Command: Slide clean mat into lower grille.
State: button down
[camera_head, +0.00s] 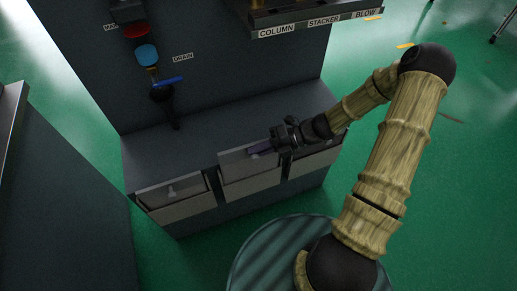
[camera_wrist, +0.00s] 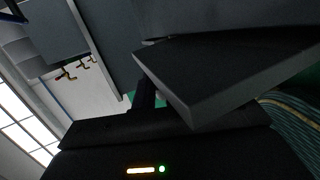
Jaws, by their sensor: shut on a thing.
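My gripper (camera_head: 277,142) is at the front of the dark cabinet, over the middle one of its front bays. It is shut on a dark, slightly purple flat piece (camera_head: 260,147), which looks like the clean mat and shows only as a short strip. The middle bay (camera_head: 250,181) has a tilted grey front panel just below and left of my gripper. I cannot tell whether the mat touches it. In the wrist view, a dark finger (camera_wrist: 145,95) of mine stands beside a thick dark grey slab (camera_wrist: 225,80); whether that is the mat is unclear.
A left bay (camera_head: 175,193) and a right bay (camera_head: 314,160) flank the middle one. Above stand a drain pipe with a blue handle (camera_head: 168,81), a red valve (camera_head: 135,30) and a labelled shelf (camera_head: 315,24). A grey counter (camera_head: 60,200) is at left. Green floor is open at right.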

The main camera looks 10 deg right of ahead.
dwell(0.3)
notch_tip(320, 180, up, 19)
jog(key=p, duration=2.2)
dwell(0.7)
jog(key=shift+r, duration=0.1)
jog(key=s+d+p, duration=0.2)
jog(key=s+p, duration=0.1)
jog(key=s, duration=0.6)
jog(key=shift+s+d+p, duration=0.35)
jog(key=shift+d+p, duration=0.05)
dwell(0.6)
jog(key=shift+a, duration=0.1)
